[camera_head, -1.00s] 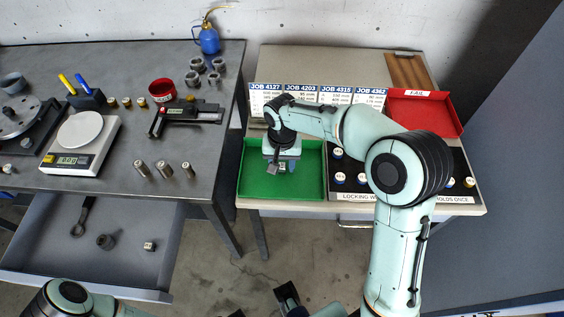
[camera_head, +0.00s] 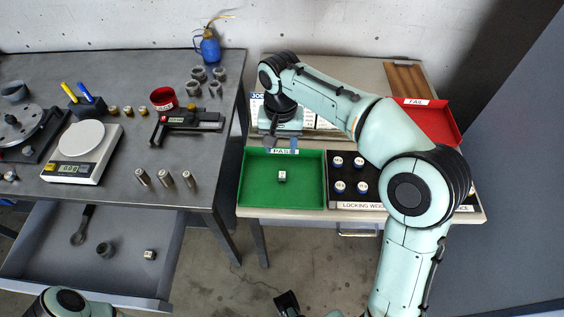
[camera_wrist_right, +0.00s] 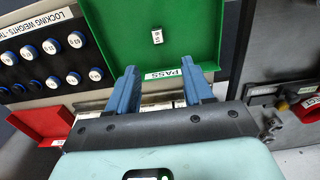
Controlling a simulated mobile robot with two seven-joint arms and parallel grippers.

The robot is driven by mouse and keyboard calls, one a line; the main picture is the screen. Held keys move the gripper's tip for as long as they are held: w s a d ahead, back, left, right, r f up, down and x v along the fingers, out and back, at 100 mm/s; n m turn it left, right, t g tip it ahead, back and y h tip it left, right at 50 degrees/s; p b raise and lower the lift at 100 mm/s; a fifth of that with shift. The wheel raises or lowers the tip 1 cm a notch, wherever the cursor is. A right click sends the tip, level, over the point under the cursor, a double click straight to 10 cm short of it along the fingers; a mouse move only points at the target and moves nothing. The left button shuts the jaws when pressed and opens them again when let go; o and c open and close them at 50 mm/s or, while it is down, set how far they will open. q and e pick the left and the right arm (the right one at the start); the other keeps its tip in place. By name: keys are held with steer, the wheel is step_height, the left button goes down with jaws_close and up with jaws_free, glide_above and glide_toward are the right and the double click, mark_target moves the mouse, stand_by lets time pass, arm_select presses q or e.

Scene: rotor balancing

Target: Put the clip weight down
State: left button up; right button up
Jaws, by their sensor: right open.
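The clip weight (camera_head: 282,176), a small light block with a dark-marked top, lies on the floor of the green PASS tray (camera_head: 256,193). It also shows in the right wrist view (camera_wrist_right: 157,37), clear of the fingers. My right gripper (camera_head: 282,146) is above the tray's back edge, behind the weight. In the right wrist view its two blue fingers (camera_wrist_right: 159,75) are apart with nothing between them, and the PASS label shows between them. The left gripper cannot be made out; only part of my left arm shows at the bottom left of the head view.
Right of the tray is a black rack of locking weights (camera_head: 348,186), partly hidden by my right arm. A red FAIL tray (camera_head: 436,119) is behind it. Job cards (camera_head: 256,106) stand behind the green tray, partly covered. The left bench holds a scale (camera_head: 72,172) and caliper (camera_head: 190,120).

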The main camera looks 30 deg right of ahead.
steer(key=b, duration=0.3)
glide_above(282, 174)
step_height(282, 174, down, 8)
steer(key=shift+a+f, duration=0.1)
steer(key=shift+a, duration=0.05)
step_height(282, 174, down, 4)
steer(key=shift+s+f, duration=0.1)
steer(key=shift+s, duration=0.05)
steer(key=shift+f+b, duration=0.3)
steer(key=shift+f, duration=0.25)
arm_select(q)
steer(key=f, duration=0.2)
steer(key=w+f, duration=0.1)
steer(key=f, duration=0.1)
arm_select(e)
jaws_close()
